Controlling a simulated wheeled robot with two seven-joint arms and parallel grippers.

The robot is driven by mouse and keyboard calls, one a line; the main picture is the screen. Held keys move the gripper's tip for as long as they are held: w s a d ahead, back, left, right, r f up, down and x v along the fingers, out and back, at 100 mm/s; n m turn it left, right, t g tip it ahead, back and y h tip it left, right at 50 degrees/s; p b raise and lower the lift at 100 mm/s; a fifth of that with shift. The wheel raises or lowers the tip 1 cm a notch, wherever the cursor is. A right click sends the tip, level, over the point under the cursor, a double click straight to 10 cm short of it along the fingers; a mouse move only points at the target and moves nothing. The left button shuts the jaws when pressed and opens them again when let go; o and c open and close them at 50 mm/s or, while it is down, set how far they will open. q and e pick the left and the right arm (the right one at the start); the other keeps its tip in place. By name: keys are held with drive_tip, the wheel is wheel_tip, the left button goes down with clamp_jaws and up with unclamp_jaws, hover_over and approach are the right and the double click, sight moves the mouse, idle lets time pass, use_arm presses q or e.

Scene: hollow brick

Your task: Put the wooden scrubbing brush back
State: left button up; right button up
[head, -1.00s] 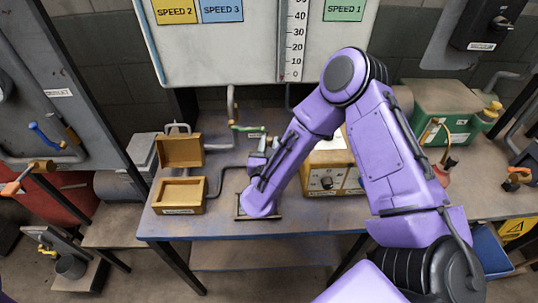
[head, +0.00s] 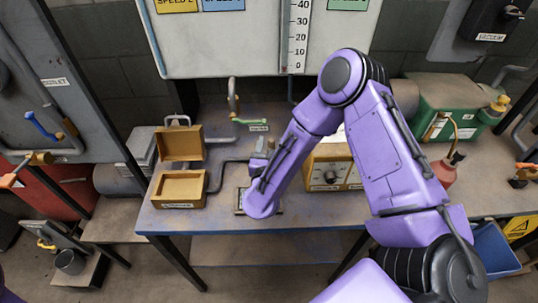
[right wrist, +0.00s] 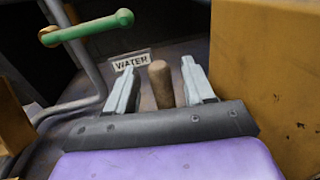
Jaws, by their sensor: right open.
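A brown wooden cylinder (right wrist: 160,84), which looks like the scrubbing brush's handle, stands between the fingers of my right gripper (right wrist: 158,88) in the right wrist view. Both grey fingers are open, one on each side, with a gap showing to the handle. The brush's lower part is hidden behind the gripper's body. In the head view my right gripper (head: 262,157) is low over the back of the table, mostly covered by my forearm. I cannot make out the whole brush there. My left gripper is not in view.
A WATER label (right wrist: 130,60) and a green-handled tap (right wrist: 88,26) are just beyond the fingers. A yellow-brown box (head: 330,168) stands close on the right. An open wooden box (head: 180,188) sits left on the table (head: 300,221), whose front strip is clear.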

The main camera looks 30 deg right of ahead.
drive_tip(key=b+v, duration=0.3)
drive_tip(key=v, duration=0.8)
drive_tip(key=shift+s+a, duration=0.2)
drive_tip(key=shift+s, duration=0.1)
